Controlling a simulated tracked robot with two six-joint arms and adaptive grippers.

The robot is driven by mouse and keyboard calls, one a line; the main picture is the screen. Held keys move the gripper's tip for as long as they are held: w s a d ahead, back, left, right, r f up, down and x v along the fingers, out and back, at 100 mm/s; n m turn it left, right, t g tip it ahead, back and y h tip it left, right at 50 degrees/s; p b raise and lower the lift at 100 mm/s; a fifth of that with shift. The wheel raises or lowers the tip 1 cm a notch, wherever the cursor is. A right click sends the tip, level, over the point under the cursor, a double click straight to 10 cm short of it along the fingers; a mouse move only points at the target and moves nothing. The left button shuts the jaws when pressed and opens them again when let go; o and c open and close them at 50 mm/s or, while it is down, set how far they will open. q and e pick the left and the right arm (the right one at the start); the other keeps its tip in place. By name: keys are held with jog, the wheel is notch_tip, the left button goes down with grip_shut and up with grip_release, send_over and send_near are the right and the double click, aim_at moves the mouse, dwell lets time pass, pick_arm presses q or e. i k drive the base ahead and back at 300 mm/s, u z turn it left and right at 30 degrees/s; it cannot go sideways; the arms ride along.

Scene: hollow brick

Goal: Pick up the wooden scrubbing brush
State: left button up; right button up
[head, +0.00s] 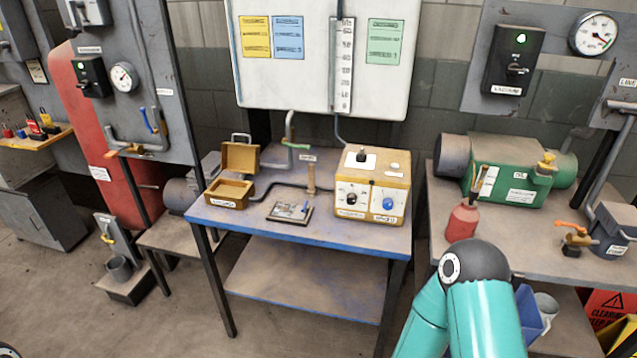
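I cannot make out a wooden scrubbing brush for certain. A small upright tan piece (311,179) stands at the back of the blue-edged table (330,238), between an open wooden box (231,190) and a yellow instrument box (372,187). It is too small to tell what it is. A teal arm of mine rises at the bottom right, in front of the right bench, and hides part of it. Neither of my grippers shows in the head view.
A small dark panel (289,212) lies near the table's front edge. A red can (462,221), a green motor (510,168) and an orange-handled valve (577,237) stand on the right bench. A blue bin (529,312) is below. The table's lower shelf (300,285) looks bare.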

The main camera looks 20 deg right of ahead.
aim_at(312, 191)
jog(key=i, duration=0.9)
jog(key=u, duration=0.05)
